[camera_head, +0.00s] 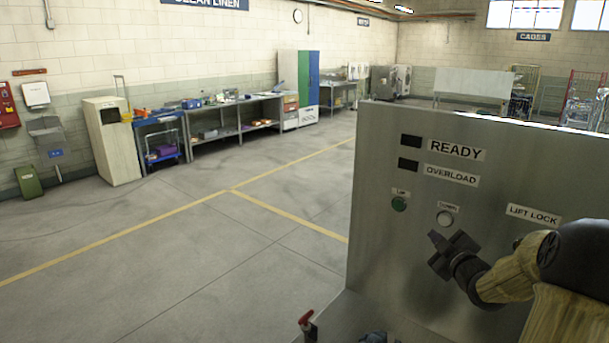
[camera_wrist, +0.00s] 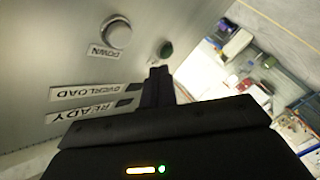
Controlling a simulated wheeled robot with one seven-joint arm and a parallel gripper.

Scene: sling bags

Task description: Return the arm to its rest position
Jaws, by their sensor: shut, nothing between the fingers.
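My gripper (camera_head: 437,238) is in front of the lower middle of a steel control panel (camera_head: 540,160) in the head view. Its fingers are together and hold nothing. They point toward the panel, a little below the round white DOWN button (camera_head: 445,218) and right of the green UP button (camera_head: 399,204). In the wrist view the closed fingers (camera_wrist: 158,75) show at the centre, with the DOWN button (camera_wrist: 117,32) at upper left and the green button (camera_wrist: 166,49) just beyond the tips. I cannot tell whether the fingers touch the panel.
The READY (camera_head: 457,150) and OVERLOAD (camera_head: 452,176) indicators are dark. A red-handled lever (camera_head: 306,318) stands at the panel's lower left. Open floor (camera_head: 190,260) with yellow lines lies to the left. A workbench (camera_head: 230,120) and cabinets line the far wall.

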